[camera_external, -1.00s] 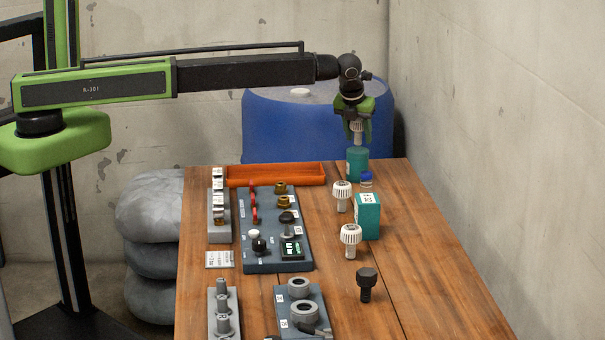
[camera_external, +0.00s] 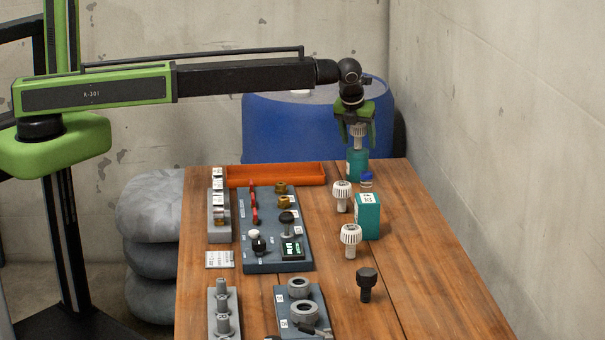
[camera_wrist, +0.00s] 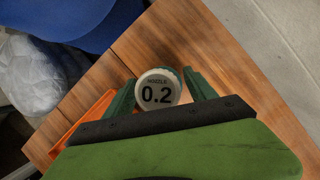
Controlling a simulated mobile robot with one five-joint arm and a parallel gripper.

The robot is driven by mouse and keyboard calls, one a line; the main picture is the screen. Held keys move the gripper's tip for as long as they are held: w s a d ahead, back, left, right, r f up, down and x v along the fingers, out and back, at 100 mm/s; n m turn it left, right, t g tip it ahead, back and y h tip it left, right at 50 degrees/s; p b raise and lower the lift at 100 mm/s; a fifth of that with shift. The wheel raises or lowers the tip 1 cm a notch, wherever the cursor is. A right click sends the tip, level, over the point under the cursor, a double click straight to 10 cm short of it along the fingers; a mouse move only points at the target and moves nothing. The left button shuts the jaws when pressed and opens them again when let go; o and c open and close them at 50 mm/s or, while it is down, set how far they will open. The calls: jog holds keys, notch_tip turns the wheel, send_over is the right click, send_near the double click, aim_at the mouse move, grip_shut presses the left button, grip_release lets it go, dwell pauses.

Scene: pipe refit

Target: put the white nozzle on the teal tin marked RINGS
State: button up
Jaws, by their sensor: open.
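A white nozzle (camera_external: 357,131) stands upright at the top of a teal tin (camera_external: 357,168) at the far end of the table; it appears to rest on it. The tin's marking is not readable here.
Two more white nozzles (camera_external: 342,194) (camera_external: 350,238) stand nearer on the table, beside a teal box (camera_external: 368,217). A small blue-capped jar (camera_external: 366,179) is close to the tin. An orange tray (camera_external: 275,175) lies left. A black knob (camera_external: 367,282) stands in front. The right table side is clear.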

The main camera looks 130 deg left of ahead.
jog(key=p+v, duration=1)
jog(key=v, duration=0.2)
jog(key=shift+p, duration=0.35)
jog(key=w+d+n+h, duration=0.1)
jog(key=w+d+n, duration=0.15)
jog(key=d, duration=0.95)
jog(key=w+d+f+n+t, duration=0.1)
jog(key=w+d+n, duration=0.15)
jog(key=d, duration=0.95)
jog(key=w+d+n+h, duration=0.1)
jog(key=w+d+n, duration=0.15)
jog(key=d, duration=1.05)
jog(key=s+d+n, duration=0.2)
jog(key=s+d, duration=0.1)
jog(key=d, duration=0.8)
jog(key=s+d+n+h, duration=0.1)
jog(key=s+d+n, duration=0.2)
jog(key=d, duration=0.8)
jog(key=s+d+n+h, duration=0.1)
jog(key=s+d+n, duration=0.1)
jog(key=d, duration=0.9)
jog(key=shift+s+d+f, duration=0.35)
jog(key=shift+s+f, duration=0.1)
jog(key=shift+s, duration=0.2)
